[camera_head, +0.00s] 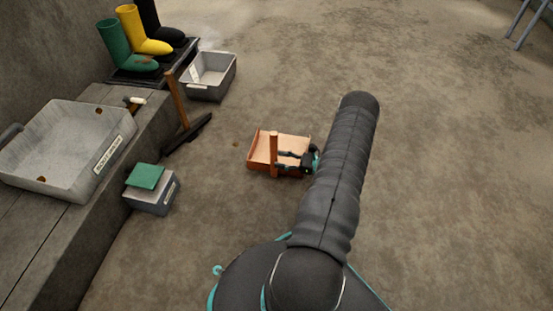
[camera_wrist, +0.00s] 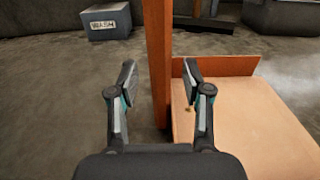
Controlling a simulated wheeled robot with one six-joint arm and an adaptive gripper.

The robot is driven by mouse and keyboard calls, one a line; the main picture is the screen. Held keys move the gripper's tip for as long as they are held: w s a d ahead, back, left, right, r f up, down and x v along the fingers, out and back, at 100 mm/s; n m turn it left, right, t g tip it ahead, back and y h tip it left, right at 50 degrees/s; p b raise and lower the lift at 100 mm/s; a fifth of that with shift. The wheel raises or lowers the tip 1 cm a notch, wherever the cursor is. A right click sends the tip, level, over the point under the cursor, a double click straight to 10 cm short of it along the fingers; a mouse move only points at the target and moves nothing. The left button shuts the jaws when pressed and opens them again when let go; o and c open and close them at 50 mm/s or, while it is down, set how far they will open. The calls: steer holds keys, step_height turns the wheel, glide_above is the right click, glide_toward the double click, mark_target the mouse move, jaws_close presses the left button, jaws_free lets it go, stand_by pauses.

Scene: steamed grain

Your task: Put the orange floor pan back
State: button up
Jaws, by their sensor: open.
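The orange floor pan (camera_head: 290,143) sits on the floor, with an upright orange post-like handle (camera_head: 273,153) rising near its front left. In the wrist view the post (camera_wrist: 158,60) stands upright between the two finger lines, and the pan's flat plate (camera_wrist: 245,115) spreads out to the right with a raised rim at its far side. My gripper (camera_head: 284,160) is open, reaching from the right at the post. In the wrist view its fingertips (camera_wrist: 160,72) are on either side of the post, with gaps showing. I cannot tell how deep the post is between them.
A grey box (camera_head: 152,192) with a green block on top stands by the ledge; its label (camera_wrist: 103,24) reads WASH. A large grey tub (camera_head: 62,180) sits on the ledge. A brush (camera_head: 188,133), grey bin (camera_head: 212,88) and boots tray (camera_head: 130,82) lie behind.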

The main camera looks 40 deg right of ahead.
steer(key=v, duration=0.9)
steer(key=shift+s+d, duration=0.15)
steer(key=shift+d, duration=0.05)
steer(key=shift+f, duration=0.1)
